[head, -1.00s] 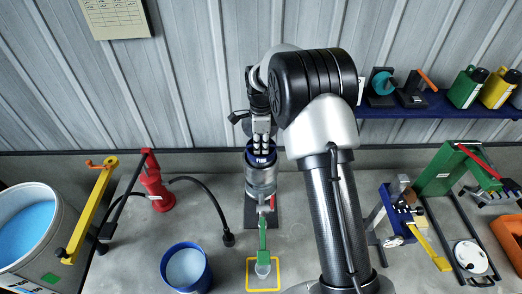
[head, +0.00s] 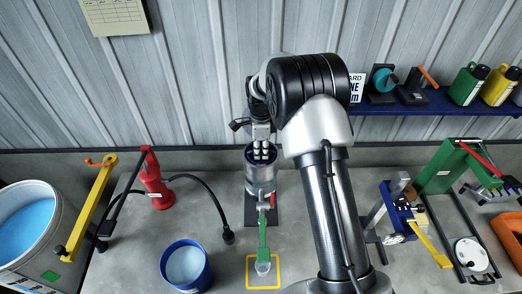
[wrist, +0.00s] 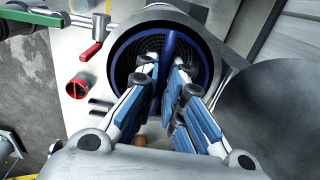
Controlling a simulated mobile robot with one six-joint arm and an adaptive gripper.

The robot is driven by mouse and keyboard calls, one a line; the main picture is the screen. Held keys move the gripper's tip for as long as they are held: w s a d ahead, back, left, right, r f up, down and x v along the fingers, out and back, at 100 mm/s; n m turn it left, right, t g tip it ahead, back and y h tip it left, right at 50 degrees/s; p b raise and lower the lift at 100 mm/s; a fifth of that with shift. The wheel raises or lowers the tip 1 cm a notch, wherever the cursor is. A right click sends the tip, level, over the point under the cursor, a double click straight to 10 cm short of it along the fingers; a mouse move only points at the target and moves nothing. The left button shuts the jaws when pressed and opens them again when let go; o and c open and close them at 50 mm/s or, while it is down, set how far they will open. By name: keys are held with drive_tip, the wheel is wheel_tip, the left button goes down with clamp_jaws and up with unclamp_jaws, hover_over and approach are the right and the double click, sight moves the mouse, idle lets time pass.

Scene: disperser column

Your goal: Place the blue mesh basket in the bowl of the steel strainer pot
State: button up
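The steel strainer pot (head: 260,178) stands upright near the back wall, and its round rim (wrist: 118,70) also shows in the wrist view. The blue mesh basket (wrist: 207,63) sits down inside the pot's bowl. Its blue ring lies within the steel rim, with dark mesh below and a blue bar across the top. My gripper (head: 264,153) is over the pot's mouth. The fingers hide part of the basket.
A red valve handle (head: 272,200) and a green lever (head: 262,238) are in front of the pot, above a yellow square (head: 250,286). A blue bucket (head: 163,262) stands front left. A red pump (head: 152,180) with a black hose is left. A green frame (head: 440,170) is right.

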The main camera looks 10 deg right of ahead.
drive_tip(key=o, duration=0.4)
drive_tip(key=shift+s, duration=0.1)
